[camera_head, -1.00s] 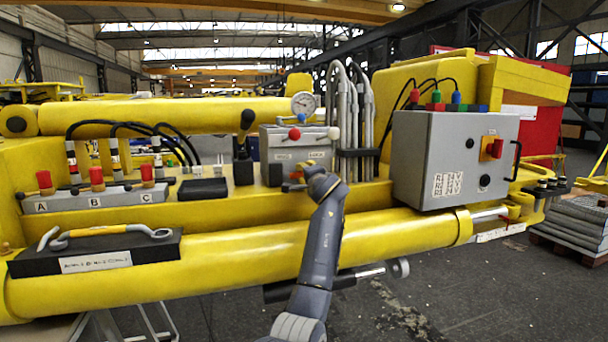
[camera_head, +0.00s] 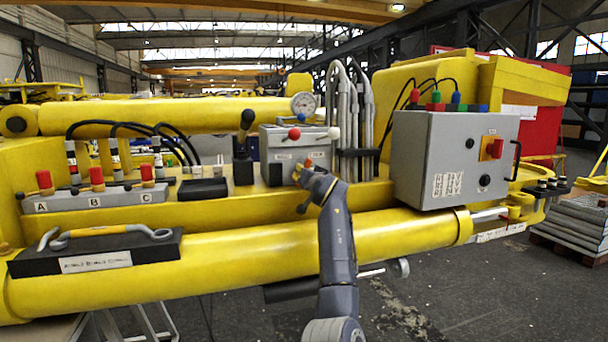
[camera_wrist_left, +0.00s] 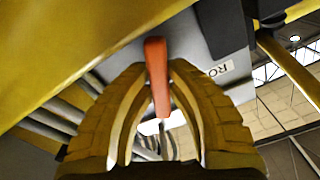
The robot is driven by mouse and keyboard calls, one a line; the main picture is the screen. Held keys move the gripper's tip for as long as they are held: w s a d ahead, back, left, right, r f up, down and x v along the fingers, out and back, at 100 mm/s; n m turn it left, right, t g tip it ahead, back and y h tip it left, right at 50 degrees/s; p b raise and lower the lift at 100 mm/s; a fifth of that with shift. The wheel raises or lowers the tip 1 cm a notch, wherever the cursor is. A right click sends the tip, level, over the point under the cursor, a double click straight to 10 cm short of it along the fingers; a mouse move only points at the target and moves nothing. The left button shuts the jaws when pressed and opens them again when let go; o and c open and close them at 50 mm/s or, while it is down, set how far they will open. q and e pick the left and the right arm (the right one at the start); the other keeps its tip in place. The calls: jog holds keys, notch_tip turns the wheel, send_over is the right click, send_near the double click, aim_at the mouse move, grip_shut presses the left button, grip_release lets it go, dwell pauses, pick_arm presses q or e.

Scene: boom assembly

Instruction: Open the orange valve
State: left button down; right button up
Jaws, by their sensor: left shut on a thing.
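The orange valve handle (camera_head: 309,163) shows at the front of the grey valve box, under its right-hand label, partly hidden by my left gripper (camera_head: 302,173). In the left wrist view the orange handle (camera_wrist_left: 156,75) is a narrow upright bar between the two ridged yellow fingers of the left gripper (camera_wrist_left: 158,85). The fingers are shut on the handle from both sides. The grey box (camera_head: 282,152) carries a red knob, a white knob and a pressure gauge (camera_head: 303,104). My right gripper is in neither view.
A black-handled lever (camera_head: 246,130) stands left of the box and grey hoses (camera_head: 350,110) rise to its right. A grey control cabinet (camera_head: 440,160) is further right. The yellow boom cylinder (camera_head: 230,260) runs below, in front of the valve.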

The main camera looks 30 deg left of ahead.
pick_arm(q)
jog(key=n, duration=0.4)
jog(key=shift+n, duration=0.4)
dwell(0.4)
jog(key=c, duration=1.3)
grip_release()
jog(key=v, duration=1.2)
